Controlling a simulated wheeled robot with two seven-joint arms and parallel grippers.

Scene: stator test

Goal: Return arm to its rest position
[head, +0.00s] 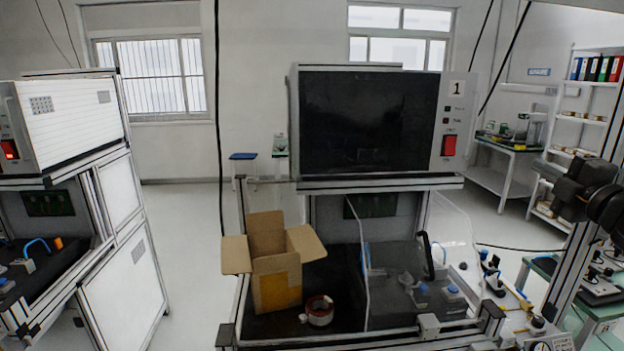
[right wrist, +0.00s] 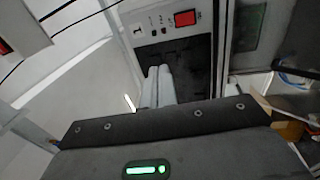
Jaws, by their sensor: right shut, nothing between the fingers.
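My right gripper (head: 550,171) is at the right edge of the head view, raised in front of the shelf and well clear of the test station (head: 375,185). In the right wrist view its two pale fingers (right wrist: 161,87) lie side by side, shut with nothing between them. Beyond them is the station's panel with the red switch (right wrist: 185,18). A stator-like ring with a copper-red rim (head: 319,310) lies on the station's dark bench, apart from my gripper. My left arm and gripper are not in view.
An open cardboard box (head: 276,282) stands on the bench left of the ring. A clear guard (head: 452,235) and clamp fixtures (head: 420,290) are at the right of the bench. Another station (head: 70,130) stands at the left. Open floor (head: 188,240) lies between the stations.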

